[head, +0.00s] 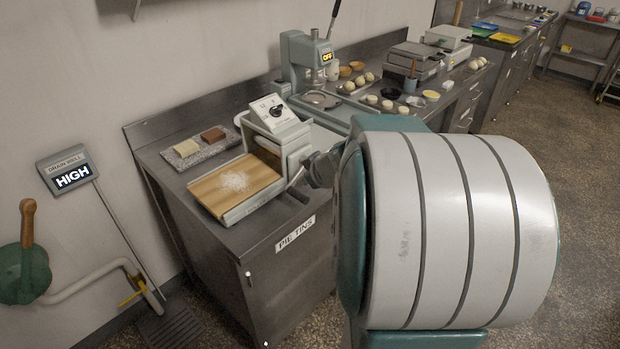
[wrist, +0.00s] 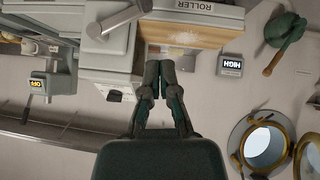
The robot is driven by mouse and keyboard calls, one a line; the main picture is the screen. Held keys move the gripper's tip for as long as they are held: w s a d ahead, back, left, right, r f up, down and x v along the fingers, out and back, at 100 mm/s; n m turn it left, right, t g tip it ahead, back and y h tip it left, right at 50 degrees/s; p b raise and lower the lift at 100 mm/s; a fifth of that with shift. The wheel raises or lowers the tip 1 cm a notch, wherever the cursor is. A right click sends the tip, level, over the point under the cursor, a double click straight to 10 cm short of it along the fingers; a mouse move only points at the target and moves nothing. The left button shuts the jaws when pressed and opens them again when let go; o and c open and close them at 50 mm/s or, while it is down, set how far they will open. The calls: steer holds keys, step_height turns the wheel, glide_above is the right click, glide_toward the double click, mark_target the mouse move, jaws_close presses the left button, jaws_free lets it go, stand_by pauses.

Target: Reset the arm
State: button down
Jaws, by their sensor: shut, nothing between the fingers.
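My gripper (wrist: 159,68) shows in the wrist view with its two dark fingers close together, pointing up the picture, shut and empty. Its tips appear below the machine marked ROLLER (wrist: 195,14), which is upside down in that view. I cannot tell how far apart they are, but nothing is seen held. In the head view the roller machine (head: 275,128) stands on the metal counter, with a floured wooden board (head: 205,193) at its front. I cannot make out my gripper in the head view.
A slab with two blocks (head: 190,155) lies behind the board. A press (head: 310,60) reading OFF and several dough balls stand farther along the counter. A porthole (wrist: 265,147) shows in the wrist view.

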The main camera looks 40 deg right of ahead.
steer(key=shift+a+v, duration=0.1)
steer(key=shift+v, duration=0.65)
steer(key=shift+a+v, duration=0.15)
steer(key=shift+v, duration=0.6)
steer(key=s+a+r+g+y, duration=0.1)
steer(key=s+a, duration=0.1)
steer(key=a, duration=0.7)
steer(key=s+a+r+g+y, duration=0.1)
steer(key=s+a+r, duration=0.1)
steer(key=a, duration=0.7)
steer(key=s+a+m+g+h, duration=0.1)
steer(key=s+a, duration=0.5)
steer(key=s, duration=0.2)
steer(key=shift+s+m+g, duration=0.3)
steer(key=shift+s, duration=0.1)
